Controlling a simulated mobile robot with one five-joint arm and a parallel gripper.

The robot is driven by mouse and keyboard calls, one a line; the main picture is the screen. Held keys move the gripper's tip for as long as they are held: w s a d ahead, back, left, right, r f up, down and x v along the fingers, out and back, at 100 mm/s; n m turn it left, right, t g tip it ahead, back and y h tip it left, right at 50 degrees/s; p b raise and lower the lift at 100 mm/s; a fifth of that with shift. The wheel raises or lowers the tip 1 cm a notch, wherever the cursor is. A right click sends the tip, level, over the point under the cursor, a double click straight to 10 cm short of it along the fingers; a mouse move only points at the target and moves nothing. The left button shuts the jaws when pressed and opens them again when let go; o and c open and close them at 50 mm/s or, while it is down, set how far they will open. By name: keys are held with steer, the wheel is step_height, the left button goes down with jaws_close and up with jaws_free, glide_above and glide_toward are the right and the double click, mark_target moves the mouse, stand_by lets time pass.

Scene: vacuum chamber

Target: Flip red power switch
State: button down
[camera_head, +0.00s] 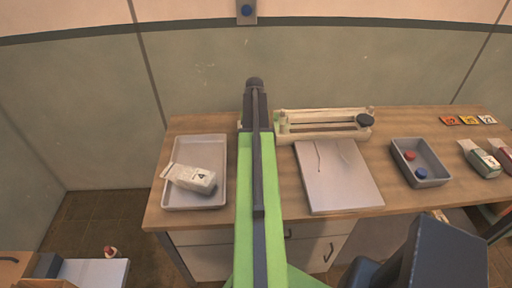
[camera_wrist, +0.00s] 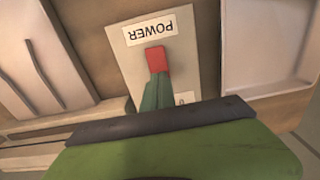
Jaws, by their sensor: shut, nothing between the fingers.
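The red power switch (camera_wrist: 155,60) shows in the wrist view on a pale plate (camera_wrist: 185,55). A white label (camera_wrist: 151,28) reading "POWER", upside down in the picture, lies just above the switch. My gripper (camera_wrist: 156,77) is shut and empty. Its two green fingers lie together, with their tips right at the lower end of the switch; I cannot tell whether they touch it. A second small label shows partly beside the fingers. In the head view my green arm reaches over the table and hides the switch.
On the wooden table (camera_head: 270,190), a grey tray (camera_head: 217,150) with a white packet (camera_head: 190,178) stands left of my arm. A pale board (camera_head: 350,190), a rack (camera_head: 310,118) and a grey bin (camera_head: 440,160) lie to the right. A blue button (camera_head: 246,10) is on the wall.

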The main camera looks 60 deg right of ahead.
steer(key=shift+f+b, duration=1.4)
stand_by(0.5)
steer(key=shift+r, duration=0.1)
step_height(320, 180, up, 7)
steer(key=p, duration=0.7)
